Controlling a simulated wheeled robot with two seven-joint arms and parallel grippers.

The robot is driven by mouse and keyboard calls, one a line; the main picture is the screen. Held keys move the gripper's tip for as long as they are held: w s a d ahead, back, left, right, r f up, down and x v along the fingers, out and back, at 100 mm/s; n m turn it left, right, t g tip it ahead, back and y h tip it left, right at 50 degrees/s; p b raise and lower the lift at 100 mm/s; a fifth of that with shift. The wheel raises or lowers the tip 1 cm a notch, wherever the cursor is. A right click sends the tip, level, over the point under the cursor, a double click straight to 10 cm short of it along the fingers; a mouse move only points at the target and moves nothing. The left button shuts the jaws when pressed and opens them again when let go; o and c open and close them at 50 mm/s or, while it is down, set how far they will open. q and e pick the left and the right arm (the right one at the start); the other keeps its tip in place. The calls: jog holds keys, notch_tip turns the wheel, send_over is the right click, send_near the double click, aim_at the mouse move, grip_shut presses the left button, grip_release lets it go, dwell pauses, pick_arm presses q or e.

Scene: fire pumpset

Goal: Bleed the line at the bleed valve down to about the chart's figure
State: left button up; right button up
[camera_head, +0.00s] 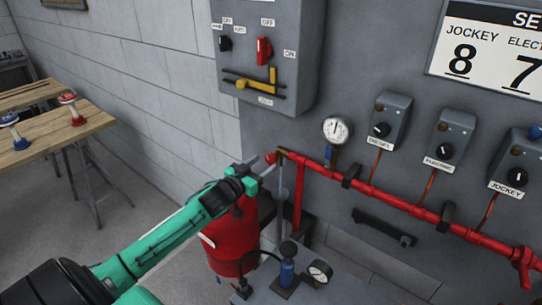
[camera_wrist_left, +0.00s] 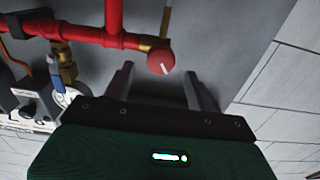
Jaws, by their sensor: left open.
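The bleed valve is a round red knob with a white mark (camera_wrist_left: 160,62) at the end of the red pipe (camera_head: 390,200), with a brass stem beside it. In the head view that pipe end is partly hidden by my gripper. My left gripper (camera_head: 263,165) is open at the pipe's left end. In the wrist view its two fingers (camera_wrist_left: 159,72) stand on either side of the knob, with gaps visible. A round white gauge (camera_head: 336,129) sits on the pipe; its fine reading is too small to tell. The chart (camera_head: 490,50) shows JOCKEY 8 and ELECTRIC 7, cut off at right.
Switch boxes labelled diesel (camera_head: 388,122), electric (camera_head: 447,140) and jockey (camera_head: 518,160) are on the wall. A grey control box (camera_head: 262,90) is above my gripper. A red tank (camera_head: 232,245) stands below. A wooden table (camera_head: 60,130) is at left.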

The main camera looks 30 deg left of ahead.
aim_at(269, 160)
pick_arm(q)
jog(key=shift+w+d+p, duration=0.2)
jog(key=shift+w+p, duration=0.5)
jog(key=shift+w, duration=1.95)
jog(key=shift+c, duration=0.3)
jog(key=c, duration=0.9)
